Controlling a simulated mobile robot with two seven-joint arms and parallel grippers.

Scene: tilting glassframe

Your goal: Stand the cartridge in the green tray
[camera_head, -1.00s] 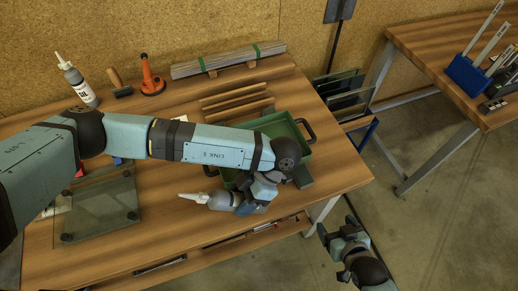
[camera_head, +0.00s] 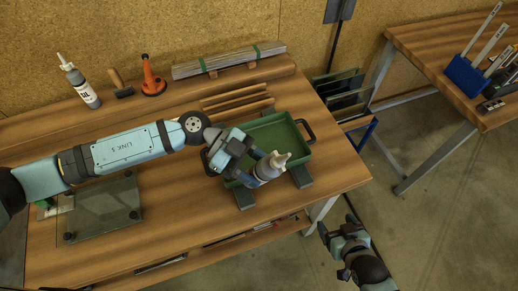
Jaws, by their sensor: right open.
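The cartridge (camera_head: 267,170), a grey body with a white nozzle, is in my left gripper (camera_head: 253,167). The gripper looks shut on it. The cartridge leans, nozzle up and to the right, and overlaps the tray's front edge in the picture. Its lower end is partly hidden, and I cannot tell its height above the tray. The green tray (camera_head: 301,165) lies at the table's right end, with dark handles on its left and right. My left wrist covers its left part. My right gripper (camera_head: 333,250) is open and empty at the lower right, off the table.
Dark grey bars (camera_head: 244,198) show under the tray's front. Wooden strips (camera_head: 236,99) and a strapped bundle (camera_head: 228,61) lie behind it. A bottle (camera_head: 84,88), a hammer (camera_head: 120,84) and an orange cone-shaped tool (camera_head: 152,77) stand far left. A glass plate (camera_head: 105,207) lies front left.

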